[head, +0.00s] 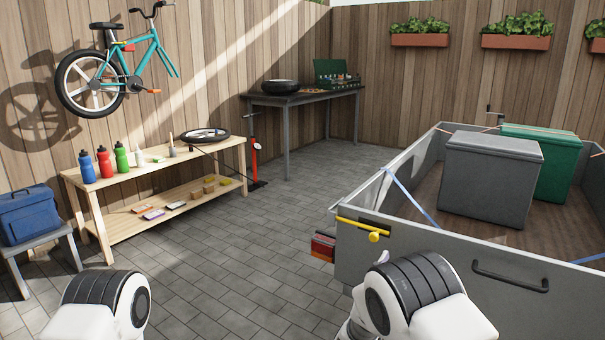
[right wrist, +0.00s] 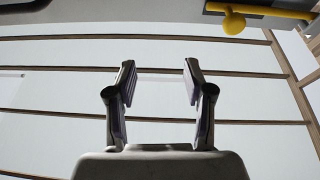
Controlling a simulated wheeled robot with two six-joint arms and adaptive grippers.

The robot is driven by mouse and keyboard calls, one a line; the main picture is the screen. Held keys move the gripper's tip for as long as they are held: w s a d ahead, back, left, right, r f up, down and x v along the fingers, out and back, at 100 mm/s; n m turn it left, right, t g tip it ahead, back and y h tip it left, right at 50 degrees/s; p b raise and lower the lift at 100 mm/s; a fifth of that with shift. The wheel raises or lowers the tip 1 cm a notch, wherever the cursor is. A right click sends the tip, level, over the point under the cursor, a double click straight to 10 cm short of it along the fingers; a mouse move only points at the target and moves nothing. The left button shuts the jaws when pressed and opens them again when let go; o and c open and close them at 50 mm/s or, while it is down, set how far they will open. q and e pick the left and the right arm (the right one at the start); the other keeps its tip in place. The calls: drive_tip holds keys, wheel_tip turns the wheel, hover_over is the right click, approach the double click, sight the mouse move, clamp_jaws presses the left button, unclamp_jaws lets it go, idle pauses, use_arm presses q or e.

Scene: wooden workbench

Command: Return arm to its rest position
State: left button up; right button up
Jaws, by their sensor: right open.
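My right gripper (right wrist: 158,80) shows in the right wrist view with its two fingers apart and nothing between them. Behind the fingers there are only pale panels crossed by thin wooden strips. In the head view my right arm (head: 415,295) is at the bottom, in front of the grey trailer, and its gripper is hidden. My left arm (head: 100,305) is at the bottom left of the head view, and its gripper is out of view.
A grey trailer (head: 420,240) with a yellow latch (head: 372,230) stands close on the right, holding a grey box (head: 490,180) and a green box (head: 555,185). A wooden bench (head: 110,190) with bottles stands left. Paved floor (head: 260,240) between them is clear.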

drive_tip(key=s+d+r+n+g+y+p, duration=0.15)
drive_tip(key=s+d+r+n+p, duration=0.35)
drive_tip(key=p, duration=0.6)
drive_tip(key=s+d+f+g+y+p, duration=0.2)
drive_tip(key=s+g+y+p, duration=0.1)
drive_tip(key=s+p, duration=0.4)
drive_tip(key=s+d+f+g+y+p, duration=0.3)
drive_tip(key=s+p, duration=0.3)
drive_tip(key=s, duration=0.1)
drive_tip(key=s+a+f+g+y, duration=0.1)
drive_tip(key=s+a+g+y, duration=0.1)
drive_tip(key=s, duration=0.7)
drive_tip(key=s+a+f+n+g+y+p, duration=0.1)
drive_tip(key=s+g, duration=0.3)
drive_tip(key=s, duration=0.5)
drive_tip(key=s+a+f+g+y+p, duration=0.1)
drive_tip(key=s+a+g+y, duration=0.2)
drive_tip(key=s, duration=0.7)
drive_tip(key=shift+a+g, duration=0.35)
drive_tip(key=shift+g, duration=0.1)
